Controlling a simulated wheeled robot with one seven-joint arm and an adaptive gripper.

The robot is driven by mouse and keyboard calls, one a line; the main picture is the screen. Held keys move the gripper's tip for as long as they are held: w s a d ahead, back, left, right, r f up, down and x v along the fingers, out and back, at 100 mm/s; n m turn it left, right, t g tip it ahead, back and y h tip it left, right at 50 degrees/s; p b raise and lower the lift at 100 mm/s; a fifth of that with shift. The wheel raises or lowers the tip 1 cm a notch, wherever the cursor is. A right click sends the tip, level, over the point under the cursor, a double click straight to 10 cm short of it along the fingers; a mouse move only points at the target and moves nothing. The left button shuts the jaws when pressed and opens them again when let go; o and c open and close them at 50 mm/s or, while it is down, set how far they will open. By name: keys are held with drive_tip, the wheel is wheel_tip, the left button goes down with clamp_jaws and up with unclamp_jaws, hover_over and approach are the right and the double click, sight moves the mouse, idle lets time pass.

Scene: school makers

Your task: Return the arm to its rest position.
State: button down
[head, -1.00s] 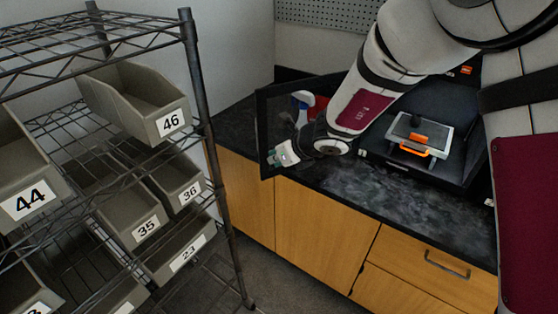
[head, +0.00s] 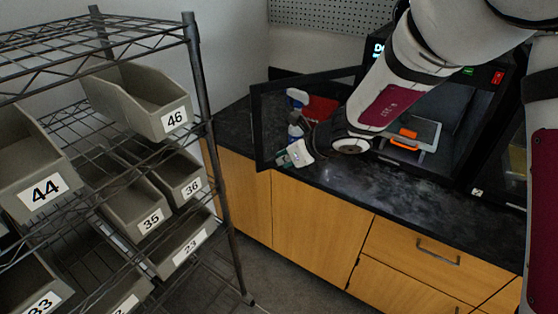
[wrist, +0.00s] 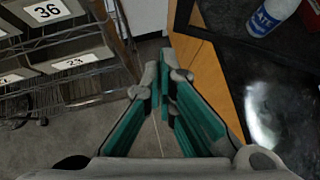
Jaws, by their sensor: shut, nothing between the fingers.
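My gripper (head: 284,158) is at the end of my arm, in front of the open door of a black machine on the counter. The wrist view shows my gripper (wrist: 165,80) with its teal-lined fingers together at the tips and nothing between them. It points down over the floor, beside the counter's wooden front. My arm reaches in from the upper right of the head view and hides part of the machine.
A wire shelf (head: 192,70) with numbered grey bins stands at left. The black machine (head: 480,120) sits on the dark counter (head: 330,195), its framed door (head: 256,125) swung open. An orange-handled plate (head: 425,132) is inside. A white bottle (wrist: 272,14) stands behind the door. Floor between shelf and counter is clear.

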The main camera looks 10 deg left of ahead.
drive_tip(key=s+d+r+n, duration=1.3)
drive_tip(key=s+r+n, duration=0.15)
drive_tip(key=r, duration=0.25)
drive_tip(key=s+d+n+h, duration=0.7)
drive_tip(key=s+d+n, duration=0.3)
drive_tip(key=s+d, duration=0.5)
drive_tip(key=d, duration=0.3)
drive_tip(key=shift+s+d+r+h+p, duration=0.2)
drive_tip(key=shift+r+h+p, duration=0.1)
drive_tip(key=shift+r+p, duration=0.1)
